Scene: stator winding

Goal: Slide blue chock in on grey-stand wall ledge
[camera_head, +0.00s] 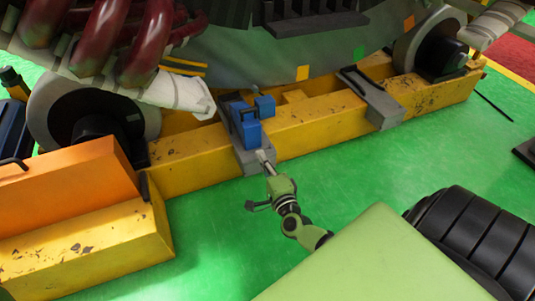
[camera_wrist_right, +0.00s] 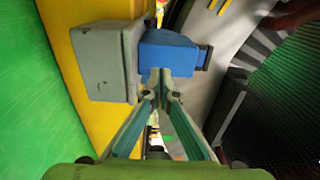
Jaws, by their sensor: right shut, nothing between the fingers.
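The blue chock (camera_head: 246,126) sits on top of the grey stand (camera_head: 250,157), against the rounded stator body. It has a dark handle and a smaller blue part rising at its right. In the right wrist view, the blue chock (camera_wrist_right: 168,54) lies beside the grey stand (camera_wrist_right: 106,62), just beyond my fingertips. My right gripper (camera_head: 263,157) is at the near side of the stand, its fingers shut and empty. In the right wrist view the fingertips (camera_wrist_right: 163,84) meet in front of the chock; contact is unclear. The ledge under the chock is hidden. My left gripper is out of view.
A yellow beam (camera_head: 320,129) carries the stand, with a second grey stand (camera_head: 378,103) further right. Dark-hubbed rollers (camera_head: 433,48) flank the stator. An orange block (camera_head: 65,188) lies at left. The green floor (camera_head: 420,155) in front of the beam is largely clear.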

